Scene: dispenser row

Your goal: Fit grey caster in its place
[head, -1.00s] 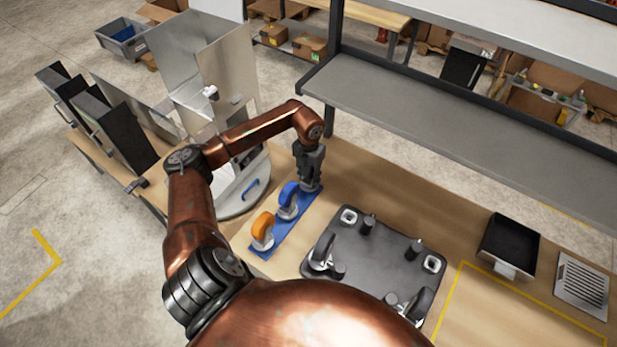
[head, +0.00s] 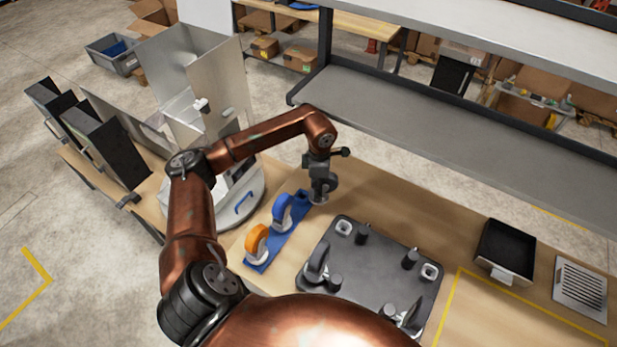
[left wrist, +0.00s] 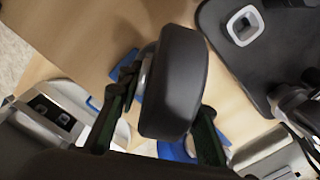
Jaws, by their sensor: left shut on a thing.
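The grey caster (head: 329,186), with a dark wheel, is held in my left gripper (head: 318,180) at the far end of the blue rack (head: 290,240). In the left wrist view its wheel (left wrist: 175,85) sits between the fingers of my left gripper (left wrist: 160,112). I cannot tell how high it is above the rack. The dark base plate (head: 375,265) lies to the right and nearer. It has two white-rimmed square sockets, far left (head: 345,228) and right (head: 430,270), and dark casters at its near left (head: 318,262) and near right (head: 408,318). My right gripper is not in view.
A blue caster (head: 283,210) and an orange caster (head: 257,243) stand on the rack. Short dark posts (head: 410,258) rise from the plate. A grey shelf (head: 430,130) runs behind the table. A black tray (head: 506,250) and a slotted metal tray (head: 580,287) lie at right.

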